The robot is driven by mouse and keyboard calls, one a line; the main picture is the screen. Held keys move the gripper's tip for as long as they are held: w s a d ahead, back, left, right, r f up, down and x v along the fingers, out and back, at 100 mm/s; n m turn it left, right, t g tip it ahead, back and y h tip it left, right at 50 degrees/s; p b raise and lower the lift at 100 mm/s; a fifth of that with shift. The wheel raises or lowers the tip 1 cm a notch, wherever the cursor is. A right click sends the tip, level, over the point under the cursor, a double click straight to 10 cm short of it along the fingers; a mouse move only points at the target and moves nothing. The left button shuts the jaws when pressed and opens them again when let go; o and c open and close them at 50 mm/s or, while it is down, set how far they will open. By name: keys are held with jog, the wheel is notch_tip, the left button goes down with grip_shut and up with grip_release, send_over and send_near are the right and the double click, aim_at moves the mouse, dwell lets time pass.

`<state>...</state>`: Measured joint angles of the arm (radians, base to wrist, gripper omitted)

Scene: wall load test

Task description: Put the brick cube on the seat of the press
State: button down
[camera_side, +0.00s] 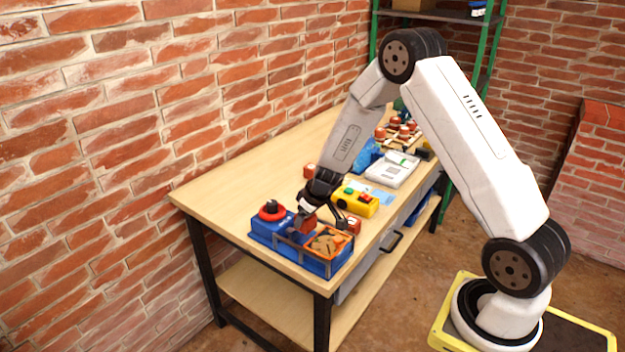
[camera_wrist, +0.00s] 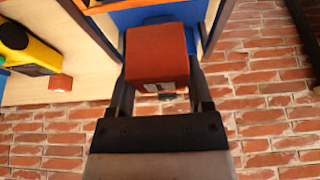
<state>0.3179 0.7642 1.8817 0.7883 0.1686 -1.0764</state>
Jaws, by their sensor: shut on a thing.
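The brick cube (camera_wrist: 158,55) is red-brown and sits between the two fingers of my gripper (camera_wrist: 160,85) in the wrist view. In the side view my gripper (camera_side: 306,216) points down at the near end of the bench, shut on the cube (camera_side: 307,226). The blue press (camera_side: 263,236) with a red and black knob (camera_side: 271,210) stands there. The cube is over or beside its right part; I cannot tell if it touches. The seat is not clearly visible. A blue surface (camera_wrist: 135,17) shows behind the cube in the wrist view.
An orange-rimmed crate (camera_side: 345,240) with brown pieces is right of the cube. Loose red cubes lie on the bench, one near the front edge (camera_side: 354,225) and one farther back (camera_side: 309,171). The bench's left part (camera_side: 215,190) is clear.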

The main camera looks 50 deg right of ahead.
aim_at(305, 224)
jog(key=shift+w+f, duration=0.1)
jog(key=shift+w+f, duration=0.15)
jog(key=shift+f, duration=0.3)
jog(key=shift+d+f, duration=0.1)
jog(key=shift+f, duration=1.15)
jog(key=shift+f, duration=0.65)
grip_release()
jog(key=shift+r, duration=0.9)
jog(key=v, duration=1.1)
jog(key=shift+s+r, duration=0.2)
